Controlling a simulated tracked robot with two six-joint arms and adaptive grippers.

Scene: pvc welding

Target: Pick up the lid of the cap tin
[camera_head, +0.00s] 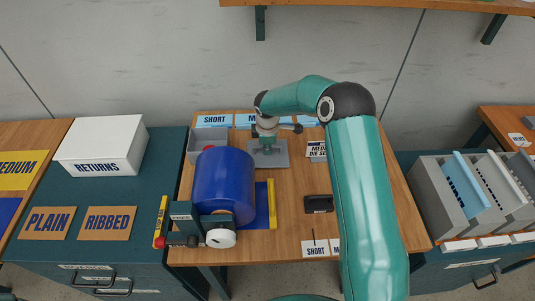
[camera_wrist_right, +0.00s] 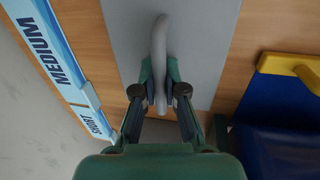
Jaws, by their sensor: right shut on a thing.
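The lid (camera_head: 281,158) of the cap tin is a flat grey plate with a raised bar handle, at the back middle of the wooden table. In the right wrist view the lid (camera_wrist_right: 205,45) fills the upper middle, and its handle (camera_wrist_right: 159,40) runs between my fingers. My right gripper (camera_head: 266,147) is over the lid, reaching down, and is shut on the handle; the right wrist view shows its two fingertips (camera_wrist_right: 159,78) on either side of the bar. Whether the lid is raised is hard to tell. My left gripper is not in view.
Blue label cards (camera_head: 214,120) line the back edge. A small black block (camera_head: 318,204) lies at right.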

